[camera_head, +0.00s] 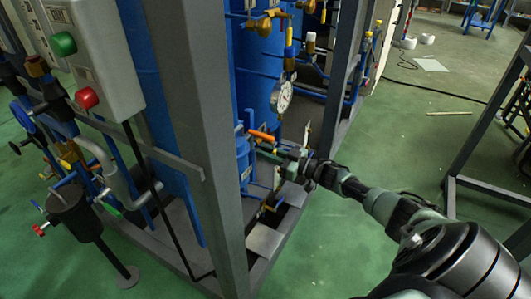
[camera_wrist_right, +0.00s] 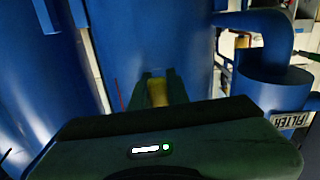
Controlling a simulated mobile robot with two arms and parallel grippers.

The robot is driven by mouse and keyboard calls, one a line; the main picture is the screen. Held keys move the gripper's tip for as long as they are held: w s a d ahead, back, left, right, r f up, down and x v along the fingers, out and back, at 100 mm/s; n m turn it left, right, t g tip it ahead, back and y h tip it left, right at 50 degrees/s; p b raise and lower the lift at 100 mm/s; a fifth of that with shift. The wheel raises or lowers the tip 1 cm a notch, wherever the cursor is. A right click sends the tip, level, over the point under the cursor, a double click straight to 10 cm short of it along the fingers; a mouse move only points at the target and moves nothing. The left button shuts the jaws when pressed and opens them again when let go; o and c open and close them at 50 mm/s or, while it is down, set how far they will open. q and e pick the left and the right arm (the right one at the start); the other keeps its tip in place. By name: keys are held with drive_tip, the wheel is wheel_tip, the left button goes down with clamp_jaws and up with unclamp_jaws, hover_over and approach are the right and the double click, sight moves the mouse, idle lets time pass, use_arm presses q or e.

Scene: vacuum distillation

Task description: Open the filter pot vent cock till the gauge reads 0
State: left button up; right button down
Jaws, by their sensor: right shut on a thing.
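My right gripper (camera_head: 268,150) reaches in from the right between the frame posts. In the right wrist view its two dark fingers (camera_wrist_right: 160,92) are shut on a small yellow handle (camera_wrist_right: 158,92) in front of a blue vessel. I cannot tell for sure that this handle is the vent cock. The blue filter pot (camera_wrist_right: 275,92), with a white FILTER label, stands to the right there; in the head view the pot (camera_head: 243,160) is just left of the gripper. An orange lever (camera_head: 262,135) lies just above the gripper. The round white gauge (camera_head: 282,96) is above; its reading is too small to tell.
A grey steel post (camera_head: 200,130) stands left of the gripper, and another post (camera_head: 342,75) behind it. A control box (camera_head: 92,55) with green and red buttons hangs at the left. Blue pipes crowd the frame. Green floor (camera_head: 410,150) is open to the right.

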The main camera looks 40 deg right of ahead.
drive_tip(key=shift+s+a+m, duration=0.1)
drive_tip(key=shift+a+m, duration=0.1)
drive_tip(key=shift+m, duration=0.3)
drive_tip(key=c, duration=1.4)
unclamp_jaws()
drive_tip(key=shift+o, duration=0.2)
